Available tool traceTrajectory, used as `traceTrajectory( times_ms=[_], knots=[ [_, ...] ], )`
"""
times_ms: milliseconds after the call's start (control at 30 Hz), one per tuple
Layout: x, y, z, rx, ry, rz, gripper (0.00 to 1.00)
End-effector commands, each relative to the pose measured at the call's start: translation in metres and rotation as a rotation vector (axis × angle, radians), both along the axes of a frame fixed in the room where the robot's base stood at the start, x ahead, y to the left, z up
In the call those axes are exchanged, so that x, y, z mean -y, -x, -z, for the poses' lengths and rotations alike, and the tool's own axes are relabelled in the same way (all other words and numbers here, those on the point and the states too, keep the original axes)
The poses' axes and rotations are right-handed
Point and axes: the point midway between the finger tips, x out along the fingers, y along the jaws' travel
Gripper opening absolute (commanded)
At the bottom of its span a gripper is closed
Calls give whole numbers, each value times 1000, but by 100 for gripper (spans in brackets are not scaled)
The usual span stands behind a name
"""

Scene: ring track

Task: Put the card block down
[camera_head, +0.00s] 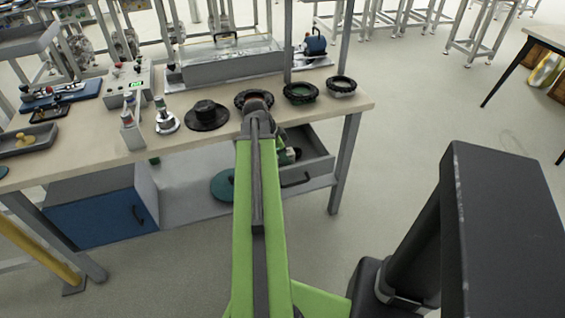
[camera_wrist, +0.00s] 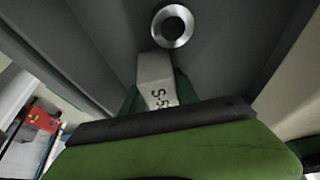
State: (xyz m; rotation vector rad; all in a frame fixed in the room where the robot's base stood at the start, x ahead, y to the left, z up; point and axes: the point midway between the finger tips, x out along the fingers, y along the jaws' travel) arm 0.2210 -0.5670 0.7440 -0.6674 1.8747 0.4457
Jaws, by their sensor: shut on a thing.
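The card block (camera_wrist: 155,70) is a pale, narrow block with dark characters on its face, seen in the wrist view. My gripper (camera_wrist: 158,92) is shut on it, with a green finger on each side. Its far end lies in front of a dark grey surface with a round metal ring (camera_wrist: 172,26); I cannot tell whether they touch. In the head view my green arm reaches to the workbench (camera_head: 75,161), its wrist over the front edge. There the arm hides the gripper's jaws and the block.
Dark round parts (camera_head: 301,92) stand in a row along the bench, beside a black hat-shaped part (camera_head: 207,115). An open grey drawer (camera_head: 318,168) and a blue cabinet (camera_head: 98,214) are below. A control box (camera_head: 128,86) stands left.

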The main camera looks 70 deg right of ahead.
Motion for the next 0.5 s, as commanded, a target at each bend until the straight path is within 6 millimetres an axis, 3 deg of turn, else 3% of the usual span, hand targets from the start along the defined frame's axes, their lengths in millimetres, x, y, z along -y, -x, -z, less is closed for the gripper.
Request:
traceTrajectory(
  times_ms=[300, 333, 500],
  knots=[
    [-1, -3, 3, 0, 0, -6, 0],
    [-1, -3, 2, 0, 0, -6, 39],
    [-1, -3, 1, 0, 0, -5, 58]
  ],
)
